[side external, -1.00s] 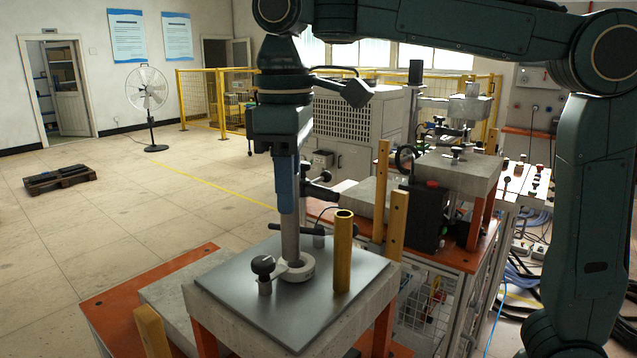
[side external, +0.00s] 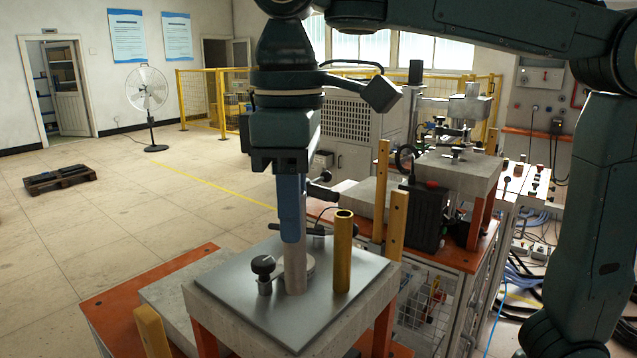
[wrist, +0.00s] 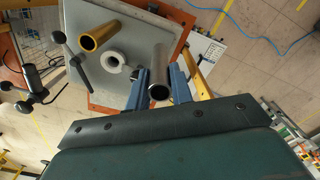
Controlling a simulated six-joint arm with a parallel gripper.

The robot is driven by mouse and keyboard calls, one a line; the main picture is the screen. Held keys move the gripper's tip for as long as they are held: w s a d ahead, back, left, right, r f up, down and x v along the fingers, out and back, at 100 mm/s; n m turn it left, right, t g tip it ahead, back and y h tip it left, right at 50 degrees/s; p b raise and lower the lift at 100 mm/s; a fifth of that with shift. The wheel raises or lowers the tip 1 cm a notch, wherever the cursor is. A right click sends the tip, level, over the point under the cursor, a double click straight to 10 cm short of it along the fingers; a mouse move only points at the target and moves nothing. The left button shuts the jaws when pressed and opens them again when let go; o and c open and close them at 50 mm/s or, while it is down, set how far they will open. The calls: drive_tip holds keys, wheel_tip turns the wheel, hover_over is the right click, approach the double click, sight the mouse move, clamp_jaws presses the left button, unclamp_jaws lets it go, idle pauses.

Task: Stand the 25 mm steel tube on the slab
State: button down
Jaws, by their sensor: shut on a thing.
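The grey steel tube (side external: 295,269) is upright, with its lower part showing below my gripper (side external: 292,238). My gripper's blue jaws are shut on the tube. In the wrist view the tube (wrist: 158,68) lies between the two jaws (wrist: 155,92), its open top end facing the camera. Its lower end appears at or just above the bare grey metal top of the slab (side external: 225,284); I cannot tell whether it touches. A pale ring (side external: 309,264) is partly hidden behind the tube; in the wrist view the ring (wrist: 114,60) is apart from it.
A brass tube (side external: 343,252) stands upright on the slab, right of the held tube. A black-knobbed clamp (side external: 264,271) is close on the left. Wooden posts (side external: 397,224) rise at the slab's right. The front of the slab top is clear.

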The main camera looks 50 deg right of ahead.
drive_tip(key=shift+f, duration=1.2)
drive_tip(key=shift+f, duration=0.1)
drive_tip(key=shift+f, duration=1.65)
drive_tip(key=shift+f, duration=0.15)
drive_tip(key=c, duration=1.2)
unclamp_jaws()
drive_tip(key=shift+c, duration=0.2)
wheel_tip(320, 180, up, 12)
